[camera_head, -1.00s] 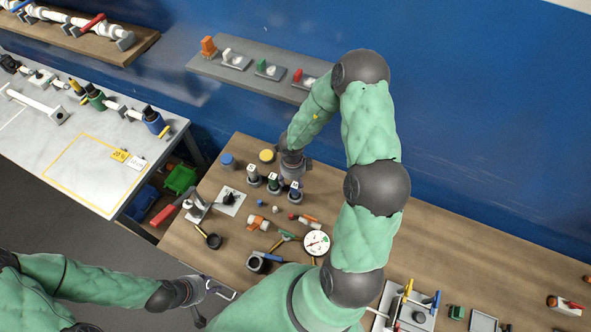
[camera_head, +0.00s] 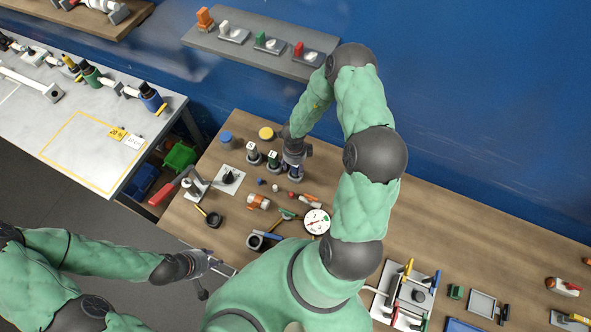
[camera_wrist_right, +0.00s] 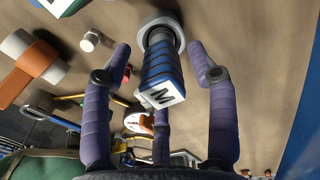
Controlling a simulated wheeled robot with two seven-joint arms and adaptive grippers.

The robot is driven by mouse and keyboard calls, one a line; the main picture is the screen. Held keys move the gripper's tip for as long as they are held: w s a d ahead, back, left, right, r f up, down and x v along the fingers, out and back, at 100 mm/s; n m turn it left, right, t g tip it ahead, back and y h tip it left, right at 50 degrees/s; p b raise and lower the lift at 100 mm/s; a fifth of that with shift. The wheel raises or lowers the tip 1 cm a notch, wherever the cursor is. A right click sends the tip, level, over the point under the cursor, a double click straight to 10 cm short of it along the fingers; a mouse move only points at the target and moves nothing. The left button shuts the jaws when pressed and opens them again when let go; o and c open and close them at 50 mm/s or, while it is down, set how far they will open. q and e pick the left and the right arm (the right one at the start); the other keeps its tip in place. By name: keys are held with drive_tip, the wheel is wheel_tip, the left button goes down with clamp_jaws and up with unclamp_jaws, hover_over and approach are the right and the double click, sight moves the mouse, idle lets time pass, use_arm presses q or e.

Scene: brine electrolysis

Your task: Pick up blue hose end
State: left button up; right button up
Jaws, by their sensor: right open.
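The blue hose end (camera_wrist_right: 162,62) is a ribbed blue piece with a white cap marked "M", in a round grey base on the table. In the right wrist view it stands between the spread fingers of my right gripper (camera_wrist_right: 158,50), which is open; no finger clearly touches it. In the head view my right gripper (camera_head: 295,151) is over the right end of a short row and largely hides the hose end. A green-ribbed piece (camera_head: 274,160) and a dark one (camera_head: 252,153) with white caps stand to its left. My left gripper (camera_head: 207,262) is off the table's near edge.
Blue (camera_head: 226,138) and yellow (camera_head: 266,133) round lids lie behind the row. An orange-and-white fitting (camera_head: 258,202), a round gauge (camera_head: 317,221) and small parts lie in front. A grey shelf (camera_head: 260,46) is on the blue wall behind.

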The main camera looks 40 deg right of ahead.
drive_tip(key=shift+f, duration=0.8)
drive_tip(key=shift+c, duration=0.6)
clamp_jaws()
use_arm(q)
drive_tip(key=shift+f, duration=0.1)
use_arm(e)
drive_tip(key=shift+r, duration=0.1)
